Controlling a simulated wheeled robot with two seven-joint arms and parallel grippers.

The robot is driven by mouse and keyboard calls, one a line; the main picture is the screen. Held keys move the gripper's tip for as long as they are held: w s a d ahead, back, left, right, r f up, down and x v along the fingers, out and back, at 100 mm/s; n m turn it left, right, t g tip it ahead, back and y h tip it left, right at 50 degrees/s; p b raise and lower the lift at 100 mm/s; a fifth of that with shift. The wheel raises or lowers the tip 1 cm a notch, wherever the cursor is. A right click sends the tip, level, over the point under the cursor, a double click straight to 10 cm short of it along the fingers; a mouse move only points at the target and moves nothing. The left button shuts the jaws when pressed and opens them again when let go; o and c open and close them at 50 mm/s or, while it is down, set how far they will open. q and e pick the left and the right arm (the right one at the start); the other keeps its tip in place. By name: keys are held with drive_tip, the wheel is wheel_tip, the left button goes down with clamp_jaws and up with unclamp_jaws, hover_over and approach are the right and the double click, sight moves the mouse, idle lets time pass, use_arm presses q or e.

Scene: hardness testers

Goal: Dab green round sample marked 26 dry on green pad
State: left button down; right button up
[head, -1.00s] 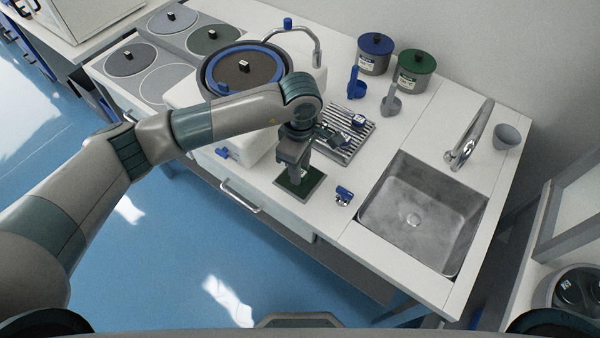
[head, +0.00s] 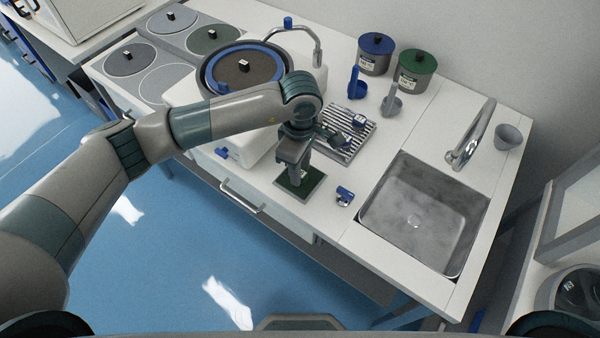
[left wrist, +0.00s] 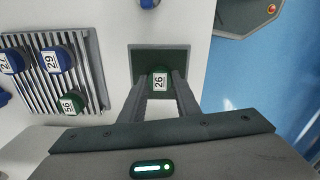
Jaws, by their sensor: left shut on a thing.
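The green round sample marked 26 (left wrist: 159,82) is between the fingers of my left gripper (left wrist: 161,88) in the left wrist view, its label facing the camera. My left gripper (head: 294,177) is shut on it and points down at the green pad. The dark green pad (left wrist: 147,52) lies flat on the white counter under the sample. In the head view the pad (head: 315,183) shows around the fingertips, and the sample is hidden there. I cannot tell whether the sample touches the pad. My right gripper is not in view.
A ribbed rack (left wrist: 88,55) left of the pad in the wrist view holds a green sample marked 56 (left wrist: 71,103) and blue samples marked 29 (left wrist: 57,60) and 27 (left wrist: 14,61). A small blue-and-silver item (head: 344,196) and the sink (head: 420,215) are right of the pad.

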use_arm(q)
drive_tip(key=shift+a+f, duration=0.1)
drive_tip(key=shift+w+r+p, duration=0.1)
drive_tip(key=shift+r+p, duration=0.35)
drive_tip(key=shift+r, duration=0.95)
drive_tip(key=shift+r+p, duration=0.5)
drive_tip(key=shift+r, duration=1.7)
